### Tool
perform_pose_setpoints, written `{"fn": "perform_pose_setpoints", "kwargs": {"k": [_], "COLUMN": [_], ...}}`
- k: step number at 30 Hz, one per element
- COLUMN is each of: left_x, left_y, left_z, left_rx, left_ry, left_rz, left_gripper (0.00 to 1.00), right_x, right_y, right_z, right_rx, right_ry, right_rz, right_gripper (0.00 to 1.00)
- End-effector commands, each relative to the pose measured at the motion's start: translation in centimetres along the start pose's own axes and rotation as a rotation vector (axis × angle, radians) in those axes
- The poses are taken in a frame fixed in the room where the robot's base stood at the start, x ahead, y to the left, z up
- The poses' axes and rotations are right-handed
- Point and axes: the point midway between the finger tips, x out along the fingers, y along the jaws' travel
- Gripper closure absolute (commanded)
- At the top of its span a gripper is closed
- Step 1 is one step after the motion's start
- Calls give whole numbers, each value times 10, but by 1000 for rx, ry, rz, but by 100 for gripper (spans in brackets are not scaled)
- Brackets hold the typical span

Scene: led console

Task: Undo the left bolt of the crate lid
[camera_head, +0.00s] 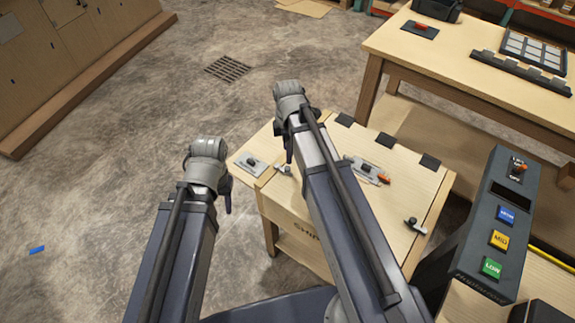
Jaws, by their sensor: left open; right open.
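The wooden crate (318,238) stands low in front of me, with dark lettering on its front and dark hinge-like pieces along the lid's far edge. A dark T-shaped handle (414,225) is near the right front. My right arm crosses over the lid and hides part of it. The fingers of both grippers are hidden.
A dark console (488,226) with an orange-tipped switch and blue, yellow and green buttons stands at the right. A wooden workbench (405,50) with a tray and a rail is at the back right. A cabinet (75,60) is at the back left; open concrete floor lies between.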

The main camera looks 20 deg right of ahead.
Motion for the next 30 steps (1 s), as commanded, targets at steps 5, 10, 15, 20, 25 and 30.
{"fn": "perform_pose_setpoints", "kwargs": {"k": [5,10,15,20,25,30], "left_x": [11,30,52,70,78,76], "left_y": [1,3,5,7,7,7], "left_z": [-1,-2,-3,-4,-5,-4], "left_rx": [0,0,1,1,1,1], "left_ry": [0,0,0,0,0,0], "left_rz": [0,0,0,0,0,0], "left_gripper": [50,50,50,50,50,50], "right_x": [12,30,52,71,78,77], "right_y": [0,0,0,0,0,0], "right_z": [0,0,0,0,0,0], "right_rx": [1,1,2,2,2,2], "right_ry": [0,0,0,0,0,0], "right_rz": [0,0,0,0,0,0], "right_gripper": [42,42,42,42,42,42]}}
